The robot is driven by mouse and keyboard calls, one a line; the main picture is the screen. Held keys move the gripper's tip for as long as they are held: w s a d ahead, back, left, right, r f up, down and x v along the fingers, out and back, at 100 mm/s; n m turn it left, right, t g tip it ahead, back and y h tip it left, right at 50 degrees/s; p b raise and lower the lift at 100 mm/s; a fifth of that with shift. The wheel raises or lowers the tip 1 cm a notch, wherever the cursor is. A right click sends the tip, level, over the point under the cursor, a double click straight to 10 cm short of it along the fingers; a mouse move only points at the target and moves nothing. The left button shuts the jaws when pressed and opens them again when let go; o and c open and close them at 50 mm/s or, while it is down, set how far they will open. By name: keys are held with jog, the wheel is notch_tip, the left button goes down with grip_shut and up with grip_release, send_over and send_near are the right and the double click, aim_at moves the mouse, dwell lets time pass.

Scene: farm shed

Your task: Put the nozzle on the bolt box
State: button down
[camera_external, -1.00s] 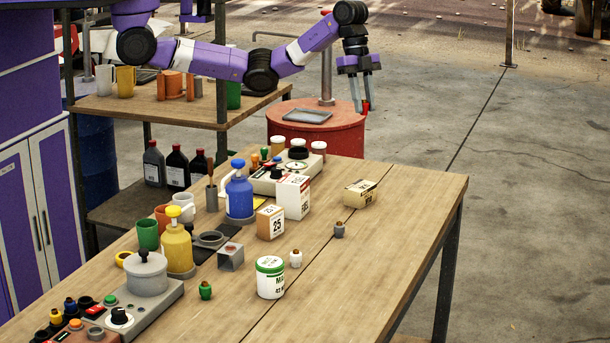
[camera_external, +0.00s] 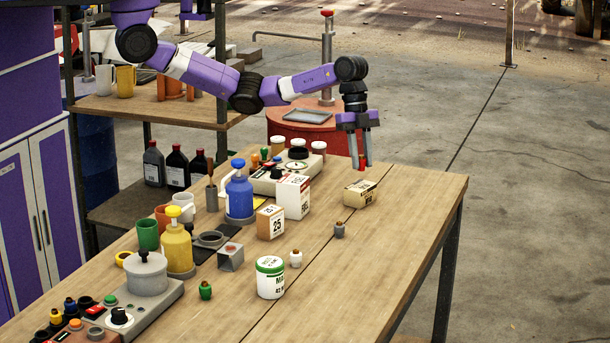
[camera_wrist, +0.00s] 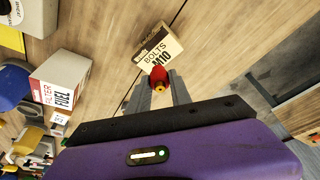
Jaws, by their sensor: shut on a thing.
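My gripper (camera_external: 362,163) is shut on a small red nozzle (camera_external: 361,162). In the wrist view the red nozzle, with a yellow tip (camera_wrist: 159,87), sits between the fingertips of my gripper (camera_wrist: 160,90). The bolt box (camera_external: 360,194) is a low cream and brown carton lying on the wooden table. In the wrist view the bolt box (camera_wrist: 158,50) reads "BOLTS M10" and shows just beyond the nozzle.
A white filter box (camera_external: 293,197) and a small carton (camera_external: 270,223) stand left of the bolt box on the table (camera_external: 400,215). The table to the right is clear. A red drum (camera_external: 345,138) stands behind.

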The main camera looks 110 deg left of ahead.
aim_at(361, 170)
jog(key=shift+f, duration=2.15)
jog(key=shift+f, duration=0.2)
jog(key=c, duration=1.2)
grip_release()
jog(key=shift+o, duration=0.2)
jog(key=shift+r, duration=0.1)
jog(key=v, duration=1.2)
jog(key=shift+b, duration=0.45)
jog(key=shift+r, duration=0.1)
